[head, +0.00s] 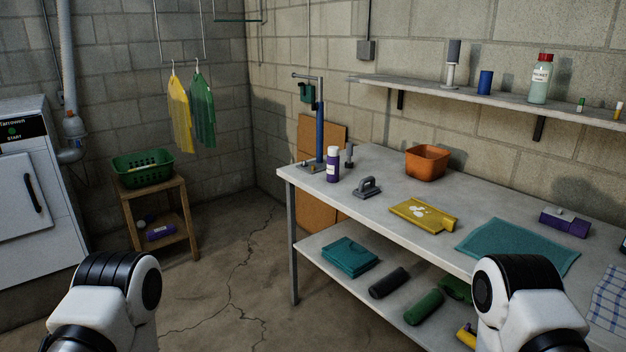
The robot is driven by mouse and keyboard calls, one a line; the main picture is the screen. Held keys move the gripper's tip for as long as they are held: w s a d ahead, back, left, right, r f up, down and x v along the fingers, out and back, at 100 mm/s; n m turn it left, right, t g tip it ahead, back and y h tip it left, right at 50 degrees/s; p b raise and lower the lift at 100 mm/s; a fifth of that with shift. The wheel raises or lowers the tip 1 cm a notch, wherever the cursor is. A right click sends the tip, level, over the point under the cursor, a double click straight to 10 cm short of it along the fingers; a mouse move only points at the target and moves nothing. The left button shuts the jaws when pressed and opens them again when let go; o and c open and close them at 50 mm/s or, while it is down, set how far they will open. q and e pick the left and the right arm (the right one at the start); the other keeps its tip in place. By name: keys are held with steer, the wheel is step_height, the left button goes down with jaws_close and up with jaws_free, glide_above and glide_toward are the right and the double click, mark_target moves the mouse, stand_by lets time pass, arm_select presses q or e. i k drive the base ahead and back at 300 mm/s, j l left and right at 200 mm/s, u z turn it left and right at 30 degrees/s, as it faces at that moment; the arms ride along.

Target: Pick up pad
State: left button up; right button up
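Which thing is the pad is not certain from this view. A grey block with a raised handle (367,188) sits near the left part of the worktable (385,180). A flat teal mat or cloth (518,247) lies at the table's front right. A purple block with a grey top (565,221) is at the back right. Only upper parts of my two arms show at the bottom edge; both grippers are out of view.
An orange pot (427,162), a purple bottle (333,164) and a blue post (320,132) stand on the table. Folded teal cloth (350,256) and rolls lie on its lower shelf. A wall shelf (500,98) holds bottles. A stool (160,205) bears a green basket (143,168). Floor between is clear.

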mark_target(364, 192)
steer(key=i+j+z, duration=0.35)
steer(key=i+j, duration=0.6)
steer(key=i+l, duration=0.05)
steer(key=i, duration=0.05)
